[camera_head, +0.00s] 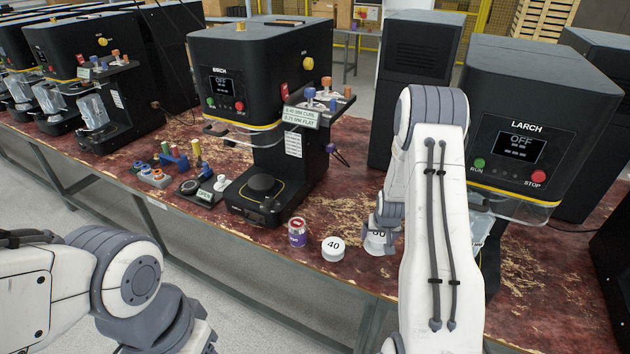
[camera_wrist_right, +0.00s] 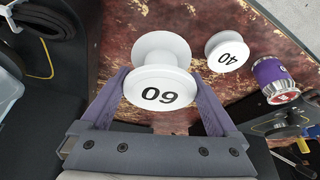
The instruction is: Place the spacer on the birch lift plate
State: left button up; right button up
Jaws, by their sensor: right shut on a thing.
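The birch machine (camera_head: 240,75) stands left of centre in the head view. Its lift plate (camera_head: 262,185) is a round black disc with nothing on it. My right gripper (camera_wrist_right: 160,85) is shut on a white flanged spacer marked 60 (camera_wrist_right: 160,93), with one purple finger on each side. This spacer also shows in the head view (camera_head: 377,244), partly hidden by my right arm, at the bench's front, right of the plate. A second white spacer marked 40 (camera_head: 333,249) stands on the bench; it also shows in the wrist view (camera_wrist_right: 228,54). My left gripper is out of view.
A can with a purple label (camera_head: 297,233) stands between the 40 spacer and the birch machine. Left of the plate are a small gauge (camera_head: 205,190) and coloured tools (camera_head: 172,160). The larch machine (camera_head: 530,120) stands on the right. The bench edge is close in front.

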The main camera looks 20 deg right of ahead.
jog(key=s+a+r+n, duration=0.1)
jog(key=a+r+n, duration=0.1)
jog(key=a, duration=0.6)
jog(key=s+a+r+n+y, duration=0.1)
jog(key=s+a+r+n, duration=0.1)
jog(key=a, duration=0.6)
jog(key=s+a+r+n+y, duration=0.1)
jog(key=a+r, duration=0.3)
jog(key=a, duration=0.4)
jog(key=shift+s+a+n+t, duration=0.25)
jog(key=shift+s+n+t, duration=0.05)
jog(key=shift+s+n, duration=0.2)
